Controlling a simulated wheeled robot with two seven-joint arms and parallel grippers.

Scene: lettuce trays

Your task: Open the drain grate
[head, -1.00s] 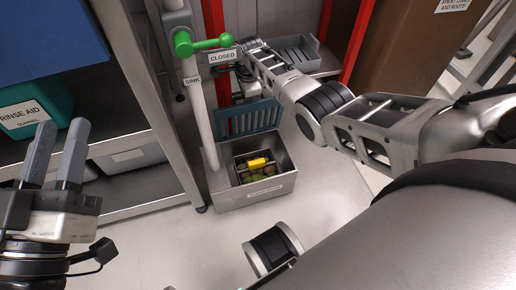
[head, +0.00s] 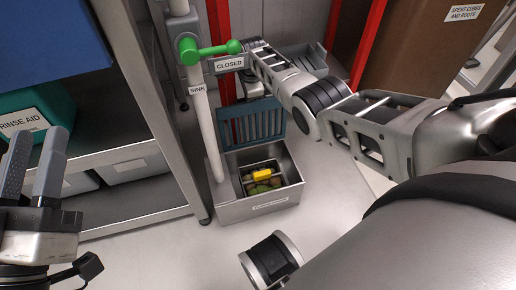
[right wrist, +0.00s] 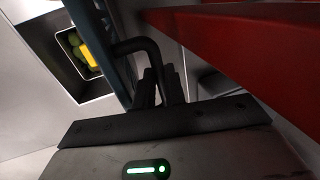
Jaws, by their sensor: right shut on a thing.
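The drain grate (head: 253,124) is a blue slatted panel standing up steeply along the back edge of a grey metal drain box (head: 243,209). The box is open on top and its inside shows. My right gripper (right wrist: 158,85) is shut on the grate's dark bent handle (right wrist: 143,46), and the grate's edge (right wrist: 112,50) runs close beside it. In the head view the right fingers are hidden behind the grate's top. My left gripper (head: 37,148) is open and empty at the far left, away from the drain.
A yellow block (head: 262,174) and greenish lumps lie in the box. A pipe (head: 204,125) with a green valve handle (head: 211,49) and a CLOSED sign (head: 229,64) rises at its left. Red posts (head: 367,45) stand behind.

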